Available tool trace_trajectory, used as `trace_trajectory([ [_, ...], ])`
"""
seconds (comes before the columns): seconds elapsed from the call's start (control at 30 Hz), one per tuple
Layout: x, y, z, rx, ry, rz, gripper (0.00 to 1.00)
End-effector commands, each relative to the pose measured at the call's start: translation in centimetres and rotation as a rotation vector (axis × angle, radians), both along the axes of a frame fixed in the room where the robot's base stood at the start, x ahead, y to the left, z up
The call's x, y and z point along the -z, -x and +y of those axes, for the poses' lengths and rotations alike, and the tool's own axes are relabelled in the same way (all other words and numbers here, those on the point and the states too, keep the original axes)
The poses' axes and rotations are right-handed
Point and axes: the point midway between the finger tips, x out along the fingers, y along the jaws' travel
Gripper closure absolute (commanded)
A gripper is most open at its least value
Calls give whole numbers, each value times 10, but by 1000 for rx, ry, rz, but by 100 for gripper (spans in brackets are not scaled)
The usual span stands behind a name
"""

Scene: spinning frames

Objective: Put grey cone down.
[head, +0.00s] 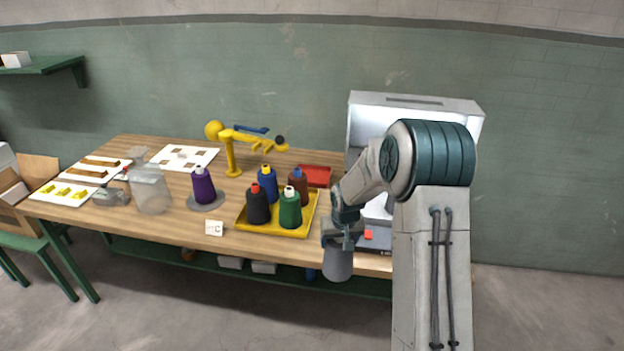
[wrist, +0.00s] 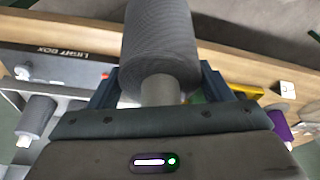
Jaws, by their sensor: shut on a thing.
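My gripper (head: 344,238) is shut on the grey cone (head: 338,264), which hangs in front of the table's front edge in the head view. In the wrist view the grey cone (wrist: 162,45) sits between the two fingers of my gripper (wrist: 160,85), its ribbed grey body reaching to the top of the picture. The wooden table (head: 160,232) lies behind it. Part of the cone's top is hidden by my gripper in the head view.
A yellow tray (head: 250,222) holds several cones. A purple cone (head: 203,186) stands on a grey disc (head: 207,203), with a tag (head: 214,228) in front. A clear jar (head: 150,190), a yellow lamp (head: 232,160) and a light box (head: 375,240) also stand there. The table's front strip is partly bare.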

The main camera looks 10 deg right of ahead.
Motion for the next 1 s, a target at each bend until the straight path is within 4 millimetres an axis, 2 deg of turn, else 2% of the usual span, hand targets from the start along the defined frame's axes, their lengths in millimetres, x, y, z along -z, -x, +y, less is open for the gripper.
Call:
trace_trajectory([
  [0.03, -9, -19, -2, 1, -1, -6, 89],
  [0.2, -39, -69, -6, -7, -1, -5, 89],
  [0.4, -78, -116, -10, -27, -1, -5, 89],
  [0.5, -96, -133, -11, -40, -1, -5, 89],
  [0.8, -132, -157, -12, -75, 0, -4, 89],
  [1.0, -133, -157, -12, -76, -1, -1, 89],
])
